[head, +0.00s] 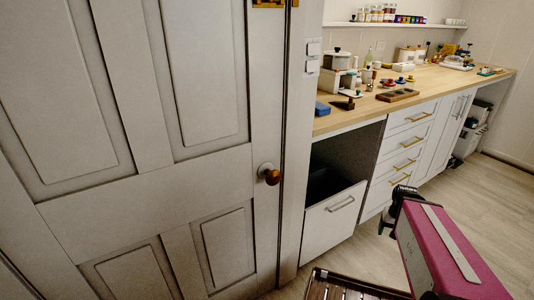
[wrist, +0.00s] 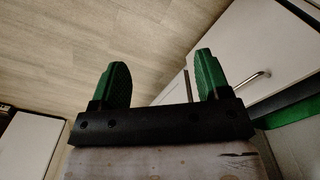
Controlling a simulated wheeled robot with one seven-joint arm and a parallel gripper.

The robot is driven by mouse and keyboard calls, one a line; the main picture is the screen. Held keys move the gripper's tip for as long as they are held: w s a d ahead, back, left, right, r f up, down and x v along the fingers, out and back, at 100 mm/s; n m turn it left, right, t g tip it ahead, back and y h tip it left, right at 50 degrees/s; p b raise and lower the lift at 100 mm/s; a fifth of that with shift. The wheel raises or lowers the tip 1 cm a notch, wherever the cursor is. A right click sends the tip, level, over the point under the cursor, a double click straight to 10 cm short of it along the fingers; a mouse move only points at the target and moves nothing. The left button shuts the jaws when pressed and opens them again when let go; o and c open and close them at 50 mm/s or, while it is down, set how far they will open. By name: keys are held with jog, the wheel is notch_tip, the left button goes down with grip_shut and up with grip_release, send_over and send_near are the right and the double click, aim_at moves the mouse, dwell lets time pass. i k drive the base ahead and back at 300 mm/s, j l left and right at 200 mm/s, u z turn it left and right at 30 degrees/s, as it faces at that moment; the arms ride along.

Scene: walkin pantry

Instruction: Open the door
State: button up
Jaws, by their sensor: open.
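A white panelled door (head: 150,180) fills the left half of the head view and looks closed. Its round brown-gold knob (head: 269,174) sits near the door's right edge. My gripper (head: 393,208) is at the end of the magenta arm at the lower right, well to the right of the knob, in front of the drawers. In the wrist view my gripper (wrist: 159,88) shows two green fingers spread apart with nothing between them. The wrist view shows floor and cabinet fronts; the door knob is not seen there.
A wooden counter (head: 425,82) with jars and small items runs along the right, above white drawers (head: 405,142). A lower bin drawer (head: 333,222) stands close to the door frame. A dark slatted wooden thing (head: 335,291) is at the bottom. Open floor (head: 480,180) lies right.

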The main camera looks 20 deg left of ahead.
aim_at(139, 139)
jog(key=u, duration=2.6)
